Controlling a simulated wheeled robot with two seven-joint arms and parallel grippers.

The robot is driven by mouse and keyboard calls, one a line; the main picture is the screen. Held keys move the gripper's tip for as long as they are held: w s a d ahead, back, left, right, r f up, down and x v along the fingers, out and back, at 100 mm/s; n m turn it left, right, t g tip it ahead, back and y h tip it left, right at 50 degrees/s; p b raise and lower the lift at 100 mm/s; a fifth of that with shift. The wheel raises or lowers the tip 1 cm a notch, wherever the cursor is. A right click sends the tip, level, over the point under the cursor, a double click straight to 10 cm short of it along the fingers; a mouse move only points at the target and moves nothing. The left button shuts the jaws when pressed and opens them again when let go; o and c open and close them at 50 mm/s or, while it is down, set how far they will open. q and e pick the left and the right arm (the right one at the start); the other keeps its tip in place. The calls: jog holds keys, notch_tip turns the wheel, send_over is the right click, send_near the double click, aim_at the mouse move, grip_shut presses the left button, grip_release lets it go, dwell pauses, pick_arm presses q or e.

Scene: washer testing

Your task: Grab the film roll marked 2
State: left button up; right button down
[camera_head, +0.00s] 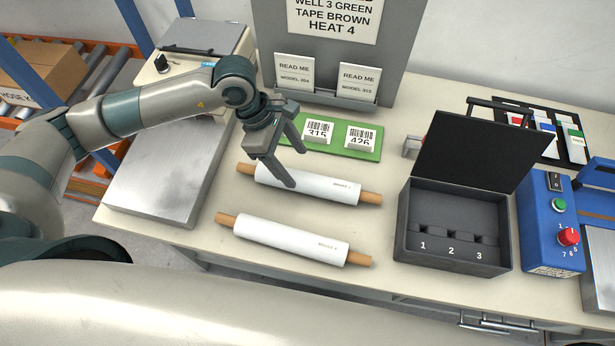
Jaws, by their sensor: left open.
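Two white film rolls with tan core ends lie on the beige table. The far roll (325,188) and the near roll (285,239) each carry small print near the right end. The print is too small to read surely, so I cannot tell which is marked 2. My left gripper (297,167) is open and empty, fingers pointing down over the left part of the far roll. One fingertip overlaps that roll in the picture; I cannot tell whether they touch. My right gripper is out of view.
A green board (368,157) with two number tags lies just behind the far roll. An open black case (405,235) with slots 1, 2, 3 stands right of the rolls, beside a blue control box (530,235). A metal-topped device (160,190) is at left.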

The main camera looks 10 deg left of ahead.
aim_at(304, 177)
pick_arm(q)
jog(key=shift+p+x, duration=0.35)
jog(key=shift+x, duration=0.7)
jog(key=shift+d+f, duration=0.15)
jog(key=shift+f, duration=0.25)
jog(key=shift+d+f+p, duration=0.25)
jog(key=shift+f+p, duration=0.45)
jog(key=shift+p, duration=0.25)
jog(key=p+x, duration=0.1)
jog(key=x, duration=0.2)
jog(key=shift+w+a, duration=0.1)
jog(key=shift+w, duration=0.05)
jog(key=shift+f, duration=0.35)
jog(key=shift+c, duration=0.3)
